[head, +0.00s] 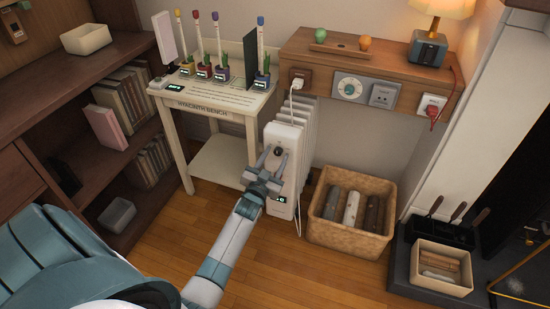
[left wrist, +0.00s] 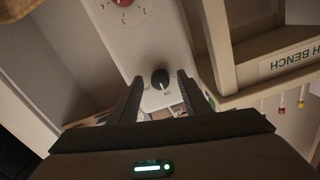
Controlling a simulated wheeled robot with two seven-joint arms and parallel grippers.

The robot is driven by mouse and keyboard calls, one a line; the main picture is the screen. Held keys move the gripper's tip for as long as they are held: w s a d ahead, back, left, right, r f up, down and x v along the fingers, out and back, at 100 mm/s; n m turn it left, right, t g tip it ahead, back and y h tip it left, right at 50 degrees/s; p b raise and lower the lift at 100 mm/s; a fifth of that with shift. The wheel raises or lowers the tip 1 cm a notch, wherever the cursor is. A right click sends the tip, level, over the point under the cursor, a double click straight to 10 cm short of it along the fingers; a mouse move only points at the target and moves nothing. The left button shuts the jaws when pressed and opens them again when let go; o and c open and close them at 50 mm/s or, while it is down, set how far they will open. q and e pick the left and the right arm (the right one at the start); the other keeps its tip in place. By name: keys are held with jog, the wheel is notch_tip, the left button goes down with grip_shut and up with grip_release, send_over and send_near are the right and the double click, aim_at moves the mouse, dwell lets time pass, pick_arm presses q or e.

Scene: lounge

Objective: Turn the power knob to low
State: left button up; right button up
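The white radiator heater (head: 284,133) stands at the end of the bench. Its black knob (head: 279,151) is on the front panel. In the left wrist view, the black knob (left wrist: 160,78) has a pale pointer line and lies between the fingertips, seen along the fingers. A red dial (left wrist: 122,3) with marks around it is partly cut off at the top edge. My left gripper (head: 273,161) is open in front of the heater's panel, its fingers apart on either side of the knob. I cannot tell whether they touch it. My right gripper is out of view.
The bench (head: 225,98) with small potted plants is left of the heater. A wicker basket (head: 345,238) holding rolls stands right of it. A wooden shelf (head: 370,62) with sockets and a dial is behind. Wooden floor (head: 290,275) is clear in front.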

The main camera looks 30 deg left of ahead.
pick_arm(q)
jog(key=p+v, duration=0.2)
jog(key=v, duration=1.5)
jog(key=shift+s, duration=0.2)
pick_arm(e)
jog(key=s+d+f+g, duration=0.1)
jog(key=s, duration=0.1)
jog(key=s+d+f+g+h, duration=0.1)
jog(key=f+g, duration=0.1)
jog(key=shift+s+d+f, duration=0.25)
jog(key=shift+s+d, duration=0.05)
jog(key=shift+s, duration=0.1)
